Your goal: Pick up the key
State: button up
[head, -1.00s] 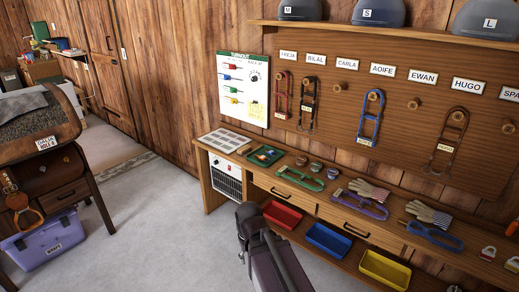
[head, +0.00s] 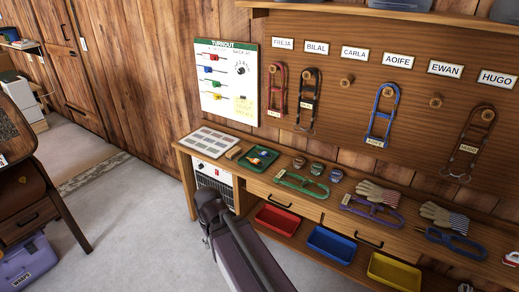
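No key can be made out for certain. A green tray (head: 271,151) lies on the left part of the bench, with small orange and pale items (head: 257,159) in it, too small to identify; a key could be among them. My arm (head: 238,245) rises from the bottom of the head view in front of the bench's left end. Its dark upper end stands below and to the left of the tray, apart from it. My gripper's fingers do not show.
The wooden bench (head: 262,187) carries a printed sheet (head: 209,141), halters (head: 301,186), gloves (head: 378,194) and small round tins. Red (head: 277,220), blue (head: 329,243) and yellow (head: 394,271) bins sit below. A pegboard with halters hangs above. Open floor lies left.

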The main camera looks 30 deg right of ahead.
aim_at(264, 154)
jog(key=z, duration=0.35)
jog(key=i, duration=0.7)
jog(key=z, duration=0.8)
jog(key=i, duration=0.5)
jog(key=z, duration=0.25)
